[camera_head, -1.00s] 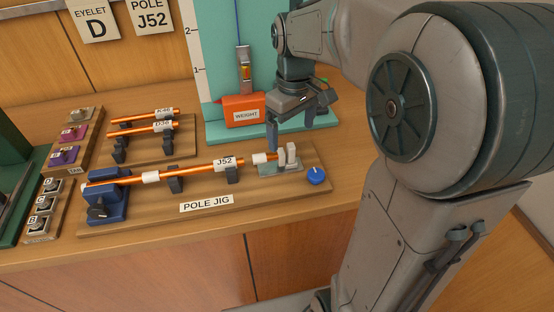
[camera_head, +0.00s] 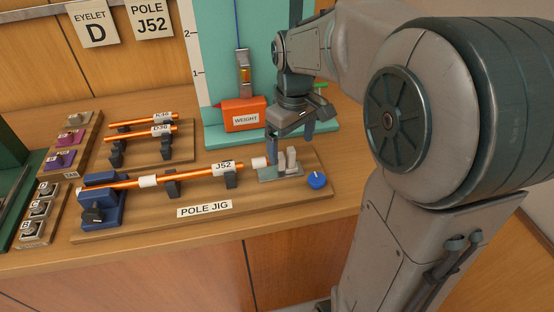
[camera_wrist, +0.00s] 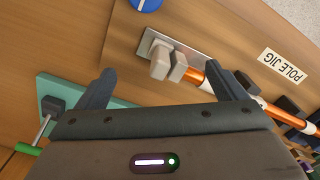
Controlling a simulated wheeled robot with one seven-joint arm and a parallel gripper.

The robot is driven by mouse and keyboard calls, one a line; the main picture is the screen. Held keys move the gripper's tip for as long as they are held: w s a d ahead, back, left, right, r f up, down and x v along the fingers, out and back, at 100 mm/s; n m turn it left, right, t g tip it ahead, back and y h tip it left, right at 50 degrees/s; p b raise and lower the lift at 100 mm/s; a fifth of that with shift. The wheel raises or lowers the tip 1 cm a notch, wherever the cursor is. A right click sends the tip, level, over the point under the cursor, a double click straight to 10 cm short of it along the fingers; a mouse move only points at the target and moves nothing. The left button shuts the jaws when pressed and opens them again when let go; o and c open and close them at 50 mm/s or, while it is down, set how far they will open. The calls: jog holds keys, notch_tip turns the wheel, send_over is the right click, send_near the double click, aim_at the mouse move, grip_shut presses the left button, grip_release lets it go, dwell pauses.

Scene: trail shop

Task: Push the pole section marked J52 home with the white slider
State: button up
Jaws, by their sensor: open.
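The orange pole section marked J52 (camera_head: 200,172) lies in the supports of the pole jig. The white slider (camera_head: 291,158) stands as pale upright blocks on a grey plate at the jig's right end. My gripper (camera_head: 290,149) is open and points down over the slider. One finger hangs just left of the slider blocks, the other behind them to the right. In the wrist view, the slider blocks (camera_wrist: 160,62) show beyond and between the spread fingers, with orange pole beside them. Contact cannot be told.
An orange weight (camera_head: 244,115) stands close behind. Spare poles (camera_head: 150,133) lie on a rack at the back left. The jig's front edge is clear.

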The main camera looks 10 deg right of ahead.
aim_at(291, 149)
jog(key=shift+f+b, duration=1.15)
jog(key=shift+f, duration=0.7)
